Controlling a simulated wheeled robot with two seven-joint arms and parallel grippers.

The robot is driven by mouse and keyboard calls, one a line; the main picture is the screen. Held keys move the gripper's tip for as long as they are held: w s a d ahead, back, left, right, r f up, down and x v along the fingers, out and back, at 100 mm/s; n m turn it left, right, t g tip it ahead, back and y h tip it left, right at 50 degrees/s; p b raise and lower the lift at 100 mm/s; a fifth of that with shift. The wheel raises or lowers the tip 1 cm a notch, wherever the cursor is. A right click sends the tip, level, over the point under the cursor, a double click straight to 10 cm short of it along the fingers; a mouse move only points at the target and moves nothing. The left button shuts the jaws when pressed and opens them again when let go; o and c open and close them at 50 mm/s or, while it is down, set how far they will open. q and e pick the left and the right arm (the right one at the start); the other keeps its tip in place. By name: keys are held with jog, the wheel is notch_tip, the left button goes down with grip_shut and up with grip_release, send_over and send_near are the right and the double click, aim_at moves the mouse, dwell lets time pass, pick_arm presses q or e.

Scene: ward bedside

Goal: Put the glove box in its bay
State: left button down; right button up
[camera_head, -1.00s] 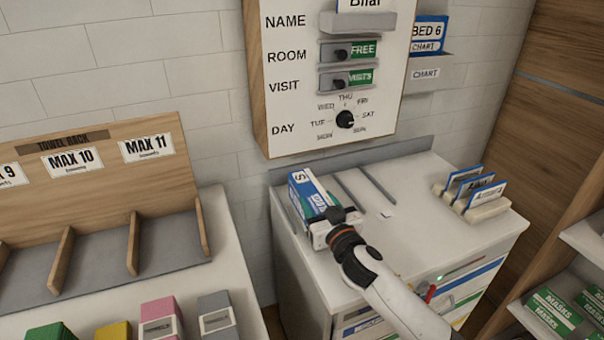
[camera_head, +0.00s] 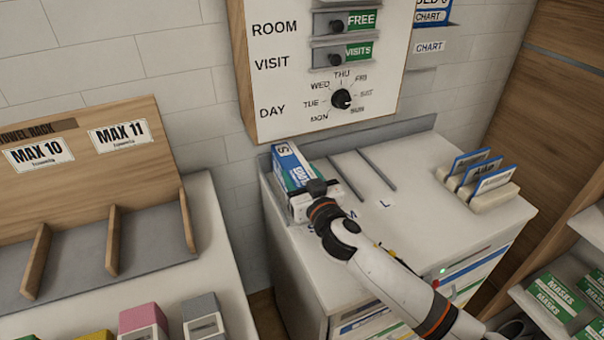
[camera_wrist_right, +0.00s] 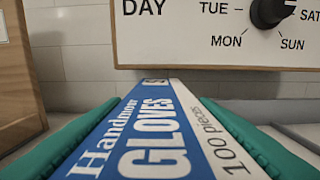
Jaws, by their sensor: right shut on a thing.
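The glove box (camera_head: 288,164) is blue, white and teal with an S on its end. It is at the left of the cabinet top (camera_head: 410,225), left of the divider strips, over the leftmost bay, with its far end close to the back ledge. My right gripper (camera_head: 316,192) is shut on its near end. In the right wrist view the box (camera_wrist_right: 165,130) lies between the two teal fingers, its "GLOVES" print facing up. I cannot tell whether its underside touches the cabinet top. My left gripper is not in view.
Two thin dividers (camera_head: 349,171) mark the bays, with M and L printed in front; those bays are empty. A card holder (camera_head: 485,195) stands at the right. A sign board (camera_head: 325,75) hangs behind. A shelf of mask boxes (camera_head: 553,297) is at lower right.

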jog(key=o, duration=1.2)
jog(key=shift+w+a+f, duration=0.25)
jog(key=shift+o, duration=0.2)
jog(key=shift+s+d+r, duration=0.1)
jog(key=shift+r, duration=0.3)
jog(key=shift+s+d+f, duration=0.1)
jog(key=shift+s+f, duration=0.15)
jog(key=shift+s, duration=0.05)
jog(key=b+v, duration=0.1)
jog(key=v, duration=0.9)
jog(key=shift+s+d, duration=0.15)
jog(key=shift+s, duration=0.15)
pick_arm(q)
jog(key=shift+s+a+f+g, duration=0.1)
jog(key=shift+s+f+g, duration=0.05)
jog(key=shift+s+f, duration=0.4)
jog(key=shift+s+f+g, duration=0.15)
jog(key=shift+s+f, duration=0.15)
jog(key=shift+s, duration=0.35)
pick_arm(e)
jog(key=shift+s+d+r, duration=0.1)
jog(key=shift+s+d, duration=0.05)
jog(key=shift+s, duration=0.15)
